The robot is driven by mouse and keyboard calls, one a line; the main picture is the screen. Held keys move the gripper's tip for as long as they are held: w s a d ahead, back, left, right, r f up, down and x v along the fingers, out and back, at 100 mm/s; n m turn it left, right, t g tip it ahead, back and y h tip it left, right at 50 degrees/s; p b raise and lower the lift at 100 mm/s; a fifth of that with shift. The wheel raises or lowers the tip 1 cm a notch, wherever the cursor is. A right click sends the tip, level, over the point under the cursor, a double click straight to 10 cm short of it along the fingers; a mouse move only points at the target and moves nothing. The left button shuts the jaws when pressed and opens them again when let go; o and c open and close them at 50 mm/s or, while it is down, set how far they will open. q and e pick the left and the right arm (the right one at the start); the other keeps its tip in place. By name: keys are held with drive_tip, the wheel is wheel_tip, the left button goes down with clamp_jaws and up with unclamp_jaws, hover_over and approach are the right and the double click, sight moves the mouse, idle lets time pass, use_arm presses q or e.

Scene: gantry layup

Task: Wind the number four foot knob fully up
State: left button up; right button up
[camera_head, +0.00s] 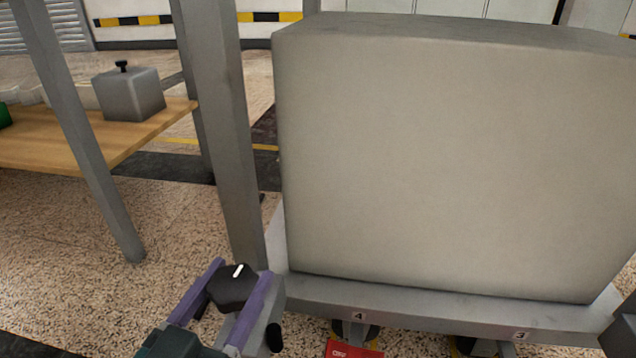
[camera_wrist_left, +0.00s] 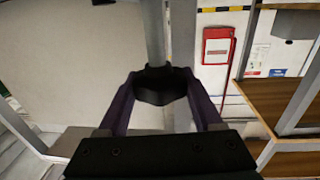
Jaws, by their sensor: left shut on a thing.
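The black foot knob (camera_head: 233,287) has a white mark on top and sits at the near left corner of the grey platform (camera_head: 440,313). My right gripper is in neither view.
A large pale block (camera_head: 450,160) stands on the platform. A grey post (camera_head: 225,130) rises just behind the knob. A wooden table (camera_head: 60,140) with a grey weight (camera_head: 129,95) stands at the left. A red item (camera_head: 352,348) is below the platform's front edge.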

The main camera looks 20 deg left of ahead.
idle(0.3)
use_arm(q)
drive_tip(key=o, duration=1.4)
drive_tip(key=shift+c, duration=0.2)
drive_tip(key=shift+s, duration=0.15)
drive_tip(key=s+d+p, duration=0.1)
drive_tip(key=s+p, duration=0.1)
drive_tip(key=s, duration=0.7)
drive_tip(key=shift+s+d, duration=0.15)
drive_tip(key=shift+s, duration=0.15)
drive_tip(key=shift+p, duration=0.3)
